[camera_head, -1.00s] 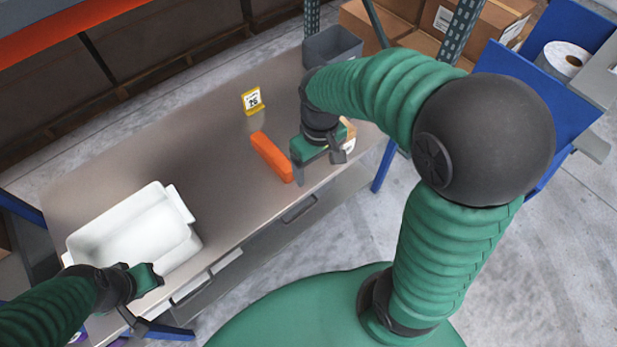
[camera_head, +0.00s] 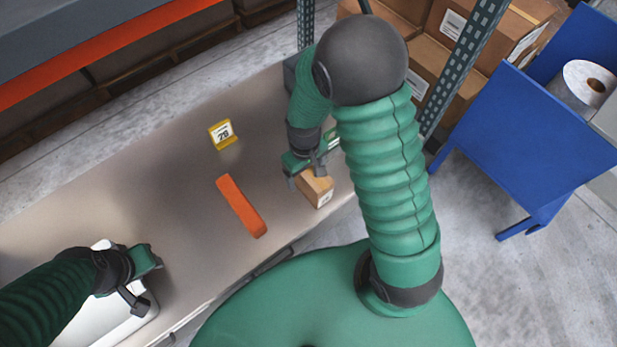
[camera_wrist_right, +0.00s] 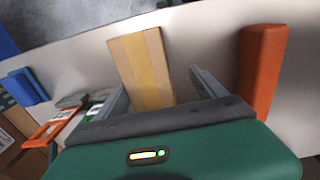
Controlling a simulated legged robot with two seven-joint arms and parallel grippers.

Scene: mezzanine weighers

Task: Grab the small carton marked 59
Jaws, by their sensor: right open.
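A small brown carton (camera_head: 317,190) with a tape strip and a white label on its near side stands on the metal table. Its marking is too small to read. The carton also shows in the right wrist view (camera_wrist_right: 145,62), ahead of and between the fingers. My right gripper (camera_head: 307,176) is open just behind and above the carton, partly covering its top. In the right wrist view its two fingers (camera_wrist_right: 160,88) are spread and nothing is held between them. My left gripper (camera_head: 147,280) is above the white bin at lower left; its jaw state is unclear.
An orange block (camera_head: 241,206) lies left of the carton. A yellow stand with a number card (camera_head: 222,134) is behind it. The white bin (camera_head: 110,325) is at the left, partly hidden. A grey bin (camera_head: 290,72) is at the far end. The middle-left tabletop is clear.

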